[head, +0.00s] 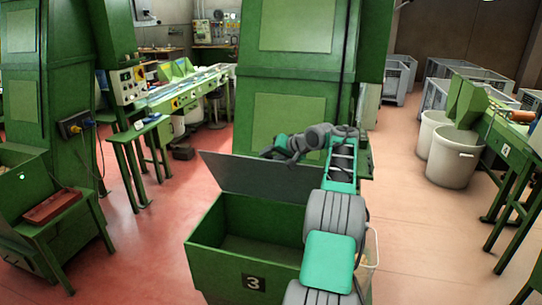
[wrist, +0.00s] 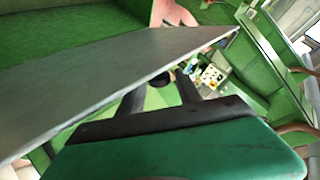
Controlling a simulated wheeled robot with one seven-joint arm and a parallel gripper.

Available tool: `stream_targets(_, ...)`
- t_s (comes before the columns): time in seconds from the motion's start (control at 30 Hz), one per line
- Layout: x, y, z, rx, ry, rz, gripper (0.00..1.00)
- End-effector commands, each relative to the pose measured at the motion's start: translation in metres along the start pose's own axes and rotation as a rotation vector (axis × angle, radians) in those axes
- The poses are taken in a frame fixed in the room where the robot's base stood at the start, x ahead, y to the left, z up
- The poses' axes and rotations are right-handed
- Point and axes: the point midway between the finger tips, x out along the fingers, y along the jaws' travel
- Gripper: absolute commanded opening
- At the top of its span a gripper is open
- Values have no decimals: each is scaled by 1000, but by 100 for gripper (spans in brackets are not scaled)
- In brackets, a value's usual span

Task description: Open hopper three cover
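Hopper three (head: 215,255) is a green metal box with a black plate marked 3 on its front. Its cover (head: 255,175) is a flat dark grey-green panel, raised along the back and leaning up, so the inside of the hopper shows. My gripper (head: 278,153) is at the cover's upper edge, towards its right part; its fingertips are not clear there. In the wrist view the cover (wrist: 90,85) slants across the left. Two dark fingers of my gripper (wrist: 163,90) stand apart beside its edge, with no panel visible between them.
A tall green machine body (head: 290,110) stands behind the hopper. White buckets (head: 452,158) and a bench marked 4 (head: 505,150) are at the right.

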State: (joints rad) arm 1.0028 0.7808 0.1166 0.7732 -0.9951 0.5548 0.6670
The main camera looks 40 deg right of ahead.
Motion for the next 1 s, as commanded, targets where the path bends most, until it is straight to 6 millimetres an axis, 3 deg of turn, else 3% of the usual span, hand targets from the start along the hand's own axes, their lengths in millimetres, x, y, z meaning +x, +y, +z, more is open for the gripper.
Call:
stream_targets(0.37,-3,0,-1,-2,2,1,50)
stream_targets(0.73,-67,0,-1,-1,4,1,50)
stream_targets(1.0,-79,-1,0,-2,1,0,50)
